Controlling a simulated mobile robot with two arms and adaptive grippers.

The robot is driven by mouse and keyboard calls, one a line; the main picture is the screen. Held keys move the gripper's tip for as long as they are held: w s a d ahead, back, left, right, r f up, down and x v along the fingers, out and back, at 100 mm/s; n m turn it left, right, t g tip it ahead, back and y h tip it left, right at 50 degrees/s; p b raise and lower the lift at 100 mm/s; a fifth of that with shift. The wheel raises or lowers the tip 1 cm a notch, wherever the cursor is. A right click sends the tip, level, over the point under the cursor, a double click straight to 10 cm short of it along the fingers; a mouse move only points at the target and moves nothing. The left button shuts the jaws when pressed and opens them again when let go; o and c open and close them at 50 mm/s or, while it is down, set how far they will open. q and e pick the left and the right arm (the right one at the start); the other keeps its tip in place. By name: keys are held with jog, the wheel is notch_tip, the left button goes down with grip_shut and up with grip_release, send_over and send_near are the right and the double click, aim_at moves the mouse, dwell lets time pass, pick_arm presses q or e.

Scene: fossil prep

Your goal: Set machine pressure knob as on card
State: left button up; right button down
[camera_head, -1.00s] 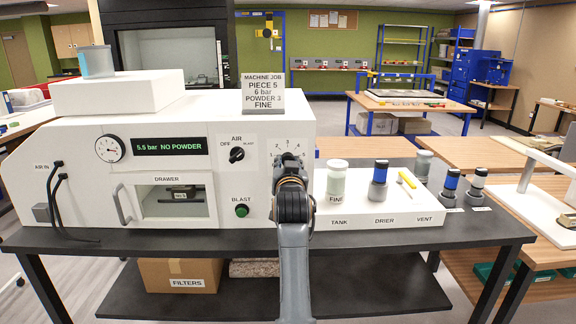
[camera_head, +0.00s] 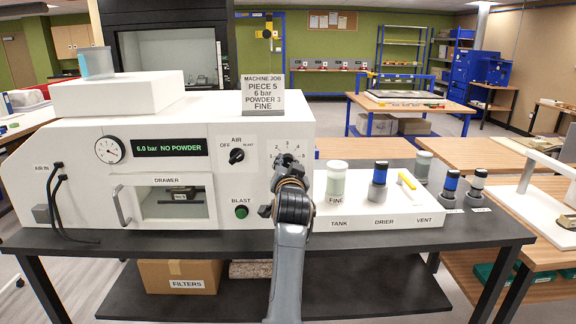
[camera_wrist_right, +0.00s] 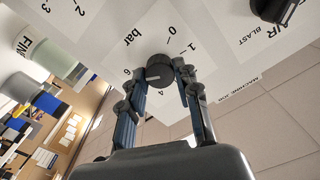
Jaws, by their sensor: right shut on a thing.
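The white machine's display (camera_head: 170,147) reads "6.0 bar NO POWDER". The job card (camera_head: 264,93) on top of it reads "PIECE 5, 6 bar, POWDER 3, FINE". My right gripper (camera_head: 287,166) is at the numbered dial on the machine's front and mostly hides the knob in the head view. In the right wrist view, the dark round pressure knob (camera_wrist_right: 159,72) sits on the "bar" plate (camera_wrist_right: 130,50). The gripper's two fingers are closed around its sides. My left gripper is in neither view.
The round gauge (camera_head: 109,149), AIR switch (camera_head: 237,156) and green BLAST button (camera_head: 241,211) are left of my arm. A white block (camera_head: 395,211) with a FINE jar (camera_head: 336,180) and blue-topped bottle (camera_head: 379,181) stands to the right.

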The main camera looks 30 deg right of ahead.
jog(key=shift+f, duration=0.15)
jog(key=c, duration=1)
grip_release()
jog(key=shift+o, duration=0.2)
notch_tip(320, 180, up, 10)
jog(key=shift+r, duration=0.1)
